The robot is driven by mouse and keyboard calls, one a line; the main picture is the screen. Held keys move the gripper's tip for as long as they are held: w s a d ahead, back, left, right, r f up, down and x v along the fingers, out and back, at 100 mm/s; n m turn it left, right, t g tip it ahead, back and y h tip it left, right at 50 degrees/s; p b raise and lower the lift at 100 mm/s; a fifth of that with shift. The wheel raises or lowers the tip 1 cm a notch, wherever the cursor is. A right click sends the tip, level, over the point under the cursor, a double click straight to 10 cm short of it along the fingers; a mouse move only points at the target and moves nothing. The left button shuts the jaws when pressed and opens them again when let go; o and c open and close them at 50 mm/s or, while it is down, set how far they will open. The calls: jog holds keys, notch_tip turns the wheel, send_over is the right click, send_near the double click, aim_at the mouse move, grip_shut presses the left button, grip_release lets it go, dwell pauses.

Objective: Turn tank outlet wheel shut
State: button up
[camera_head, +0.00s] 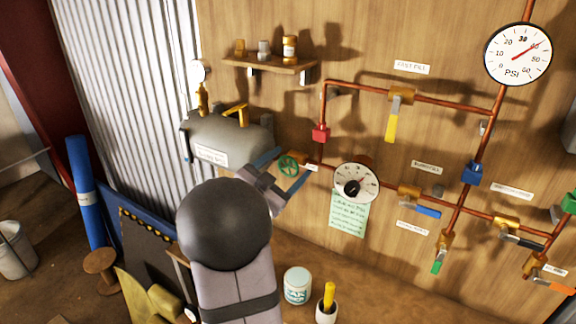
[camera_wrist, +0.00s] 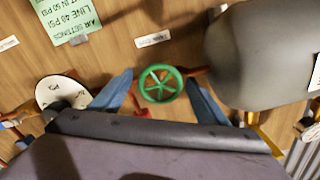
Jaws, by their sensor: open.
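The tank outlet wheel is a small green spoked handwheel (camera_head: 289,165) on the pipe at the right end of the grey tank (camera_head: 235,142). It also shows in the wrist view as a green wheel (camera_wrist: 160,83). My gripper (camera_head: 281,172) is open, with its blue fingers close to the wheel. In the wrist view my gripper (camera_wrist: 160,90) has one finger on each side of the wheel, with gaps between them and the rim. I cannot tell from these views how far the fingertips are from the wheel in depth.
A round dial (camera_head: 357,183) and a green note (camera_head: 348,214) are just right of the wheel. Copper pipes (camera_head: 450,104) with coloured valve handles cover the wall to the right. A shelf (camera_head: 270,65) hangs above. A white can (camera_head: 298,285) stands on the bench.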

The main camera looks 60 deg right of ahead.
jog(key=c, duration=1)
jog(key=shift+c, duration=0.2)
jog(key=shift+f+b, duration=0.15)
jog(key=shift+b, duration=0.25)
jog(key=shift+f+m+b, duration=0.15)
jog(key=shift+m+b, duration=0.85)
jog(key=shift+b, duration=0.2)
jog(key=m+b, duration=0.3)
jog(key=b, duration=0.1)
jog(key=shift+f+b, duration=0.1)
jog(key=shift+b, duration=0.3)
jog(key=m+b, duration=0.3)
jog(key=b, duration=0.1)
jog(key=shift+m, duration=0.4)
jog(key=shift+r+m+b, duration=0.2)
jog(key=shift+m+b, duration=0.8)
jog(key=shift+b, duration=0.15)
jog(key=shift+r, duration=0.1)
jog(key=o, duration=1)
